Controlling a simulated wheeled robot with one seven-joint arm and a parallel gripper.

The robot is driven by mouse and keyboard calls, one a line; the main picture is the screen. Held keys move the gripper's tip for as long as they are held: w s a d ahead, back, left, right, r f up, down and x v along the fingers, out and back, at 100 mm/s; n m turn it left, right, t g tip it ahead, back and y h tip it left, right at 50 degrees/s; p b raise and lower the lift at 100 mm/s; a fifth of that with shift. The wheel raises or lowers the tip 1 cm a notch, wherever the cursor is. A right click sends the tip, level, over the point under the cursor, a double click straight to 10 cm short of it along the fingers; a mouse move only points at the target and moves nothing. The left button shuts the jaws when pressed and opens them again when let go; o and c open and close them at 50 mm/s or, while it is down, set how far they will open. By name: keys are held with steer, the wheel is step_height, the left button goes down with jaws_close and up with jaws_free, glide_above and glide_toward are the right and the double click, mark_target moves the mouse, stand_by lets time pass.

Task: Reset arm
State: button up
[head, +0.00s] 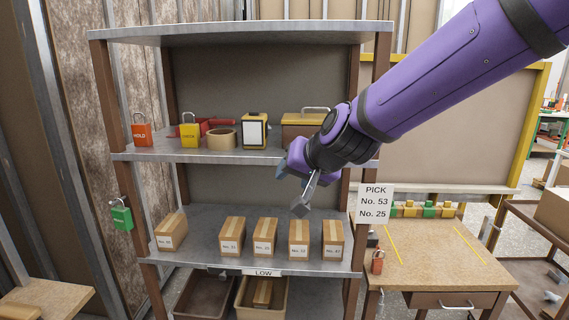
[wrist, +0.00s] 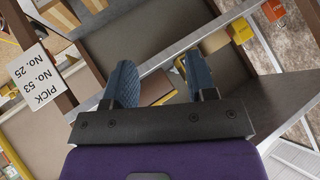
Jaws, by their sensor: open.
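My purple arm reaches in from the upper right in the head view. My gripper (head: 303,192) is in front of the shelf rack, between the middle shelf and the low shelf, and it holds nothing.
The middle shelf (head: 275,157) holds padlocks, a tape roll (head: 221,139) and a yellow box. A sign (head: 375,202) reads "PICK No. 53 No. 25". A wooden table (head: 440,262) stands right of the rack.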

steer(key=s+d+r+g+h, duration=0.1)
steer(key=s+d+r, duration=0.1)
steer(key=s+d, duration=0.45)
steer(key=s+d+r+h, duration=0.1)
steer(key=s+d+r, duration=0.2)
steer(key=d, duration=0.6)
steer(key=s+d+f+g+h, duration=0.1)
steer(key=s+d+g+h, duration=0.1)
steer(key=s+d, duration=1)
steer(key=s+h, duration=0.1)
steer(key=s, duration=0.2)
steer(key=shift+s+d+f+h, duration=0.3)
steer(key=shift+f, duration=0.1)
